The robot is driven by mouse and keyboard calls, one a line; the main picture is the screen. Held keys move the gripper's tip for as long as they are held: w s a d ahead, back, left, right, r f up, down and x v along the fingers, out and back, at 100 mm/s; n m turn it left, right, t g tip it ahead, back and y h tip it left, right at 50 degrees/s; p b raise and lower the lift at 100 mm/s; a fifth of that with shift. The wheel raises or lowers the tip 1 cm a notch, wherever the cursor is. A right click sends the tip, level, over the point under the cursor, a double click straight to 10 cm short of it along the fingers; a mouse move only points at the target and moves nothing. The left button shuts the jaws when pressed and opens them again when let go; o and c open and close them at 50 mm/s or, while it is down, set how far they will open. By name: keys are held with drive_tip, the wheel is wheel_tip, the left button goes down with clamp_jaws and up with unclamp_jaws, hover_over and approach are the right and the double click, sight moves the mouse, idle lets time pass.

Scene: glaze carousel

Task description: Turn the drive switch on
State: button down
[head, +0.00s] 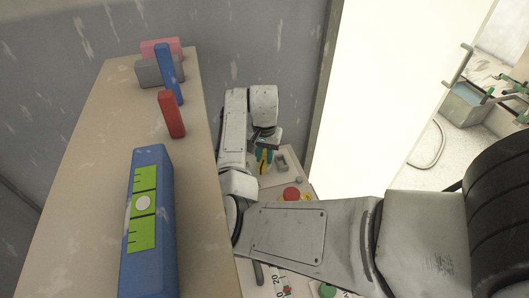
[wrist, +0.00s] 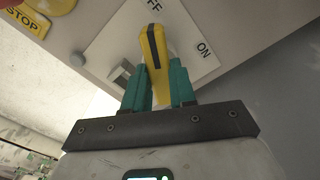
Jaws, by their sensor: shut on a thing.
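The drive switch has a yellow handle with a black stripe (wrist: 154,48) on a pale plate (wrist: 192,28) in the wrist view. In the head view my gripper (head: 265,160) is at the control panel (head: 272,179), and my arm hides much of the panel.
A red button (head: 291,194) and a green button (head: 327,291) are on the panel. A yellow STOP label (wrist: 22,20) shows in the wrist view. A beige surface (head: 85,190) at left bears a blue block (head: 165,230), a red block (head: 171,114) and other blocks. A grey wall stands behind.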

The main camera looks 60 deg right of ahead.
sight(265, 158)
drive_tip(key=m+p, duration=0.1)
drive_tip(key=m, duration=1)
drive_tip(key=shift+m, duration=0.4)
idle(0.3)
drive_tip(key=c, duration=0.9)
unclamp_jaws()
wheel_tip(265, 158, up, 11)
drive_tip(key=shift+f+b, duration=0.1)
drive_tip(key=shift+b, duration=0.2)
drive_tip(key=shift+f, duration=0.1)
